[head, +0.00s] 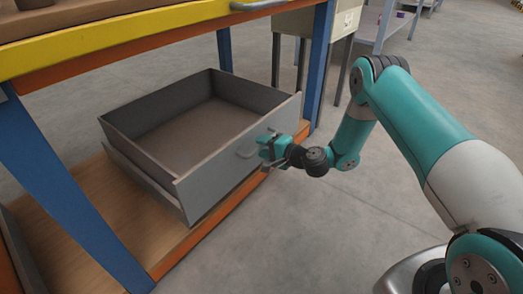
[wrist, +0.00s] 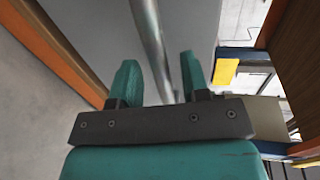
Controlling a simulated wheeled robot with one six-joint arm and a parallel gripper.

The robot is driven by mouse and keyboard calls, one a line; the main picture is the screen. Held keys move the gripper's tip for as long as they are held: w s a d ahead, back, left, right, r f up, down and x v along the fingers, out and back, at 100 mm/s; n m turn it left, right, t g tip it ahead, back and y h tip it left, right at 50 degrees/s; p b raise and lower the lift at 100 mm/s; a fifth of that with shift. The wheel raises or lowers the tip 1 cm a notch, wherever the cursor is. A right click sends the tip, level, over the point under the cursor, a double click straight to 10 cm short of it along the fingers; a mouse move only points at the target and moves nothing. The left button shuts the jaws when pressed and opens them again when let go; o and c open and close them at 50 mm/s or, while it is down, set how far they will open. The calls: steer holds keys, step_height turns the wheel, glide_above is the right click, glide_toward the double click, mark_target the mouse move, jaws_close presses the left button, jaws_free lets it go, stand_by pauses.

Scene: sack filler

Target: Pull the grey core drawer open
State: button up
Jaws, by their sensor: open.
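The grey drawer (head: 222,170) is on the low wooden shelf of the workbench. Its top is open to view and the inside looks empty. A bar handle (head: 247,152) is on its front panel. My gripper (head: 268,148) is at the front panel, by the right part of the handle. In the wrist view, the metal handle bar (wrist: 150,40) runs between the two open teal fingers of my gripper (wrist: 160,75), with the grey front panel (wrist: 95,35) behind. I cannot tell whether either finger touches the bar.
A blue bench leg (head: 318,65) stands just right of the drawer, and another blue leg (head: 65,185) is at front left. The yellow-edged bench top (head: 130,37) lies above. The wooden shelf (head: 95,215) carries the drawer. Concrete floor (head: 285,235) in front is clear.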

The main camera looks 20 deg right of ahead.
steer(key=shift+w+a, duration=0.3)
steer(key=shift+w, duration=0.2)
jaws_close()
